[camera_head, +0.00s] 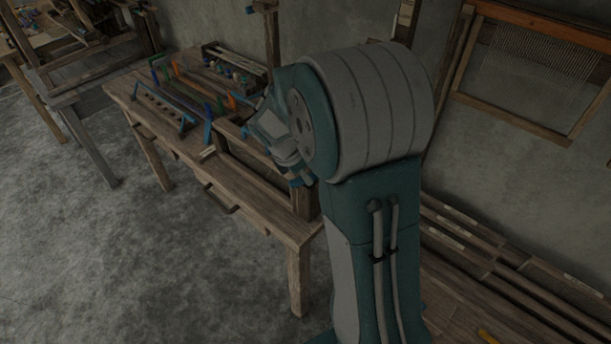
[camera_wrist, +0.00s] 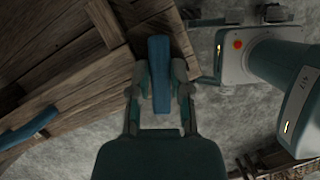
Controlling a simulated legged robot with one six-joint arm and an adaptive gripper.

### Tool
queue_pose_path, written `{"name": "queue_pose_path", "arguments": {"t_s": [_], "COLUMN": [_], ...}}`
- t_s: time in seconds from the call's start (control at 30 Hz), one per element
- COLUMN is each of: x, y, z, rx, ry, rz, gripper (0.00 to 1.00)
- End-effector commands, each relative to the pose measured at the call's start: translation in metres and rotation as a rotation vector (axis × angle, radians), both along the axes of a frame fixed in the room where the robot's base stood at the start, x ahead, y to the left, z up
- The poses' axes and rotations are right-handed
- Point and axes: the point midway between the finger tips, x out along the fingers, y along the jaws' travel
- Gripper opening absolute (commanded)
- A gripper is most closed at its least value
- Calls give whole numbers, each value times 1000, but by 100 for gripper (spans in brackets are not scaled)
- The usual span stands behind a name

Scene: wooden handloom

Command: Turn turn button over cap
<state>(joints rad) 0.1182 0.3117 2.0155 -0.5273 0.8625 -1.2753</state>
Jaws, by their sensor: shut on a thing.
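In the wrist view, a blue bar (camera_wrist: 158,50), which looks like the turn button, lies lengthwise between the two fingers of my gripper (camera_wrist: 160,77). The fingers are shut on its sides. The bar's far end lies by the edge of wooden boards. I cannot tell the cap apart from the wood in either view.
The wooden bench (camera_head: 262,218) carries a rack and several coloured pieces. A second blue piece (camera_wrist: 28,128) lies at the left in the wrist view. A framed loom (camera_head: 535,70) hangs on the right wall. The concrete floor (camera_head: 120,260) is open at left.

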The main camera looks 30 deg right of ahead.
Motion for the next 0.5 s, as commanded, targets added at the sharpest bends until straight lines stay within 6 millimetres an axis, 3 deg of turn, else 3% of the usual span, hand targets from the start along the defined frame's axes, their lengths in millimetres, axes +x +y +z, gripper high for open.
{"name": "queue_pose_path", "arguments": {"t_s": [0.5], "x": [11], "y": [-3], "z": [0], "rx": [0], "ry": [-5], "rz": [-492], "gripper": [0]}}
